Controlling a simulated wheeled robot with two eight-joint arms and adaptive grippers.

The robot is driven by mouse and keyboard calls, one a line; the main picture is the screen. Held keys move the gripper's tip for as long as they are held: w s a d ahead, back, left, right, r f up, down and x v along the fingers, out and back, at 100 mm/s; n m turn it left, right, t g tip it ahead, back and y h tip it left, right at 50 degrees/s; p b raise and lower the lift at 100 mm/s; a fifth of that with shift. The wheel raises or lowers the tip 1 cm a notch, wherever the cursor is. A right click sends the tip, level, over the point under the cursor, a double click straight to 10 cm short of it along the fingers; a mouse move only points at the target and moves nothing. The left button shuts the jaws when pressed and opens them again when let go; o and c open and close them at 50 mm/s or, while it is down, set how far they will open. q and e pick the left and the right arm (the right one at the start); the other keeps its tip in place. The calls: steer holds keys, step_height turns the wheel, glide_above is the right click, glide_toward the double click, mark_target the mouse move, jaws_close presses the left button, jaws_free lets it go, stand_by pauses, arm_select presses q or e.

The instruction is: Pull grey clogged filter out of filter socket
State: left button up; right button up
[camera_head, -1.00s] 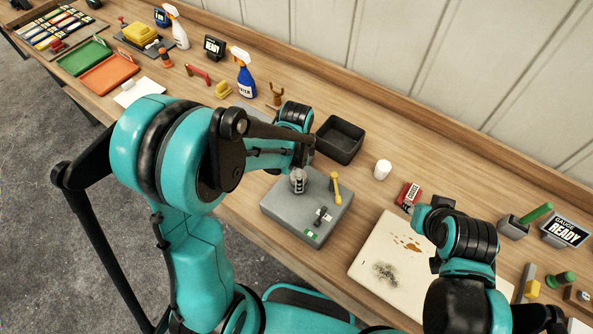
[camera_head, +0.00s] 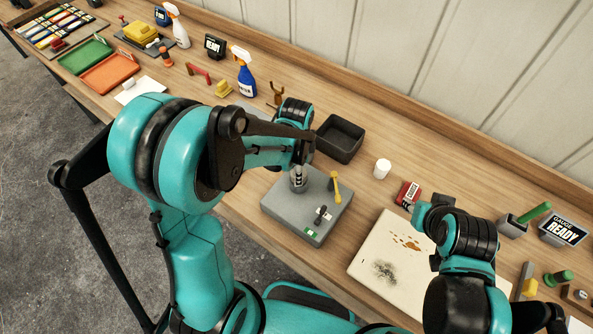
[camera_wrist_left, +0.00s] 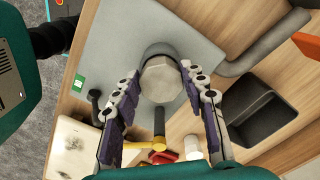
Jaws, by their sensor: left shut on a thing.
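The grey clogged filter (camera_wrist_left: 160,82) shows in the left wrist view as a pale faceted cap on a darker round body, between the two fingers of my left gripper (camera_wrist_left: 158,88). In the head view my left gripper (camera_head: 298,174) points down and is shut on the filter at the socket. The filter socket (camera_head: 283,207) is a grey box on the bench. A grey cylinder stands on it under the fingers; I cannot tell how deep the filter sits. My right arm (camera_head: 465,240) is above the stained white board; its fingers cannot be made out.
A yellow-handled lever (camera_head: 335,185) stands on the box close to my left gripper. A black open bin (camera_head: 340,138) is just behind. A white cap (camera_head: 382,168) and a red block (camera_head: 408,194) lie to the right. The stained board (camera_head: 372,250) is at front right.

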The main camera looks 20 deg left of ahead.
arm_select(q)
steer(key=shift+r+p, duration=1.6)
steer(key=shift+r, duration=0.75)
steer(key=shift+r+p, duration=0.45)
steer(key=shift+r, duration=0.15)
steer(key=shift+r+p, duration=0.5)
steer(key=shift+r, duration=0.35)
steer(key=shift+r+p, duration=1)
steer(key=shift+r, duration=0.55)
steer(key=shift+r+p, duration=1)
steer(key=shift+r, duration=0.5)
